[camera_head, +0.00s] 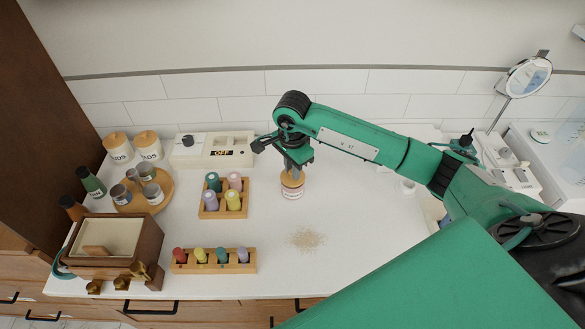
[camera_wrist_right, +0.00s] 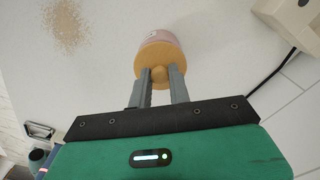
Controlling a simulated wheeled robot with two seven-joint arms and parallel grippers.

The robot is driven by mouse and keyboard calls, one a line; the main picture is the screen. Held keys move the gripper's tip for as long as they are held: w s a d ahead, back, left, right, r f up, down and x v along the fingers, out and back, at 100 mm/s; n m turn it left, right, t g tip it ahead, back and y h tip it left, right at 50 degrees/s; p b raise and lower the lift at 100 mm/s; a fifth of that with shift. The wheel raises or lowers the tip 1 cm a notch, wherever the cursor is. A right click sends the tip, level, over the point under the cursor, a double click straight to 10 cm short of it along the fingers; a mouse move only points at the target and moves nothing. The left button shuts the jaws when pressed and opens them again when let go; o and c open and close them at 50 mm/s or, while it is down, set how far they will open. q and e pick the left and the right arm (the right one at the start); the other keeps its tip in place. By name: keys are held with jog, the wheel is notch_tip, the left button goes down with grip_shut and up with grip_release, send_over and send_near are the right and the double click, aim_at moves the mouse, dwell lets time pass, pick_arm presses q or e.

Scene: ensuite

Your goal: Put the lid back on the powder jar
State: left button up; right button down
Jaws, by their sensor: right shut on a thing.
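The powder jar (camera_head: 292,193) stands upright on the white counter, pinkish with a label. Its round wooden lid (camera_head: 292,179) shows on top of the jar and seems to sit level on it. My right gripper (camera_head: 292,172) points down from above, shut on the lid's knob. In the right wrist view, the two grey fingers (camera_wrist_right: 160,76) hold the round knob of the lid (camera_wrist_right: 156,60), and the jar (camera_wrist_right: 160,37) lies directly beyond it. Whether the lid is fully seated cannot be told. My left gripper is not in view.
Spilled powder (camera_head: 307,238) lies in front of the jar. Wooden racks of coloured bottles (camera_head: 224,212) (camera_head: 214,268) stand to the left. A white box (camera_head: 214,162) is behind left, and a wooden box (camera_head: 119,274) is at the front left.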

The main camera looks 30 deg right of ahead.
jog(key=shift+f+b, duration=0.2)
jog(key=shift+b, duration=0.9)
dwell(1.8)
jog(key=c, duration=0.7)
grip_release()
jog(key=shift+c, duration=0.2)
jog(key=shift+r, duration=0.15)
jog(key=shift+r+p, duration=1.35)
jog(key=shift+r, duration=2.05)
jog(key=shift+c, duration=0.3)
